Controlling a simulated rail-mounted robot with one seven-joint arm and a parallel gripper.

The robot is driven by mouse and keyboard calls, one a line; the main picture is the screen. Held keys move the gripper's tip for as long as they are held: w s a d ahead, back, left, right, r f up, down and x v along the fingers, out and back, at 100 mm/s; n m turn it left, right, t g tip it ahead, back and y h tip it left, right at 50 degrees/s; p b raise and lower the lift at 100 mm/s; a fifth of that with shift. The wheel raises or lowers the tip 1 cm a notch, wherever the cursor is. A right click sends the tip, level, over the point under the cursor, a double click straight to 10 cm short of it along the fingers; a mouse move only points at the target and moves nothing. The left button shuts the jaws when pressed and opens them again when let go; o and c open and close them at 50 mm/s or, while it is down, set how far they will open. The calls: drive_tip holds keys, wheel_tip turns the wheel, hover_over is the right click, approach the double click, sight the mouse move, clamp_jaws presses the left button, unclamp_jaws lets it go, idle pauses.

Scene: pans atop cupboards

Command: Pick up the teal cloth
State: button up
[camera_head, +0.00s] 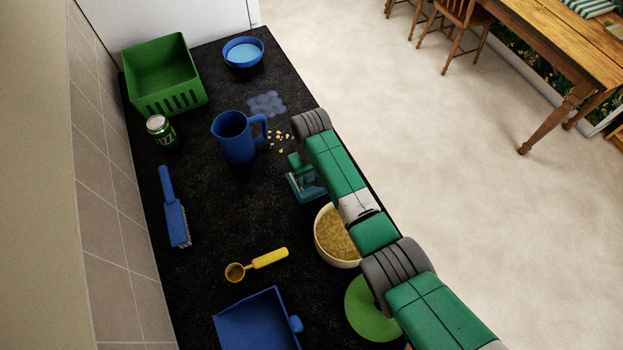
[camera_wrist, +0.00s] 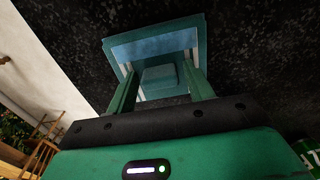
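The teal cloth (camera_wrist: 155,45) shows in the wrist view as a flat square with a paler band across it and a small raised block in its middle. It lies on the dark countertop. In the head view the cloth (camera_head: 312,191) is partly hidden under my gripper. My gripper (camera_wrist: 158,74) has its two green fingers apart, one on each side of the raised block, with gaps visible at both sides. I cannot tell whether the fingertips touch the cloth.
A cream bowl of yellow grains (camera_head: 333,238) stands close by, under my arm. A blue jug (camera_head: 236,138) and scattered yellow bits (camera_head: 281,140) lie to the upper left. A green basket (camera_head: 165,80), jar (camera_head: 160,132), brush (camera_head: 174,212), yellow scoop (camera_head: 258,262) and blue dustpan (camera_head: 258,322) are farther off.

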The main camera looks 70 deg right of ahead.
drive_tip(key=c, duration=0.7)
drive_tip(key=shift+r, duration=0.1)
wheel_tip(320, 180, up, 10)
drive_tip(key=shift+f+b, duration=0.1)
drive_tip(key=shift+b, duration=0.25)
drive_tip(key=shift+c, duration=0.2)
